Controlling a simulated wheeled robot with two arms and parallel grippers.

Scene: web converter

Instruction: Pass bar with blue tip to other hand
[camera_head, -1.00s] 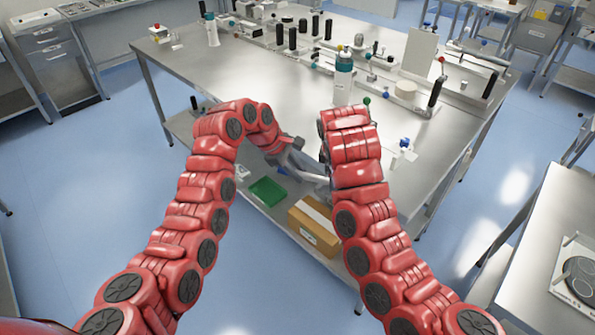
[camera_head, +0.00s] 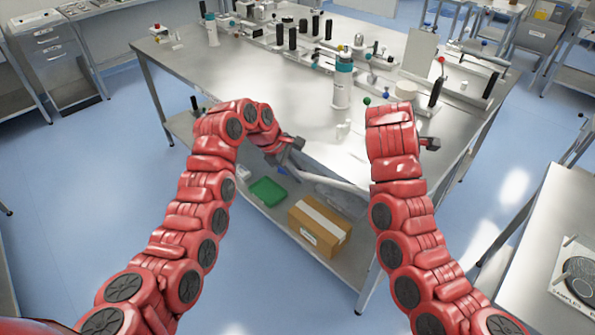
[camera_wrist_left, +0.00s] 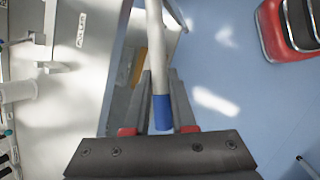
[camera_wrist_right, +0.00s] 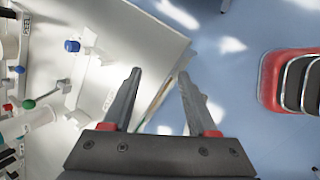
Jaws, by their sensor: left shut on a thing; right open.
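The bar with a blue tip is pale and thin. Its shaft (camera_wrist_left: 155,50) and its blue tip (camera_wrist_left: 162,112) show in the left wrist view, the tip between the fingers of my left gripper (camera_wrist_left: 159,78). In the head view my left gripper (camera_head: 297,158) is shut on the bar (camera_head: 343,184), which extends right in front of the table's near edge. The bar's far end is hidden behind my right arm. My right gripper (camera_wrist_right: 158,76) is open and empty in its wrist view. My right arm mostly hides it in the head view.
The steel table (camera_head: 235,85) carries a white bottle with a teal cap (camera_head: 342,82) and several fixtures at the back. On the lower shelf are a green tray (camera_head: 268,191) and a cardboard box (camera_head: 319,226). A side table (camera_head: 540,260) stands at right.

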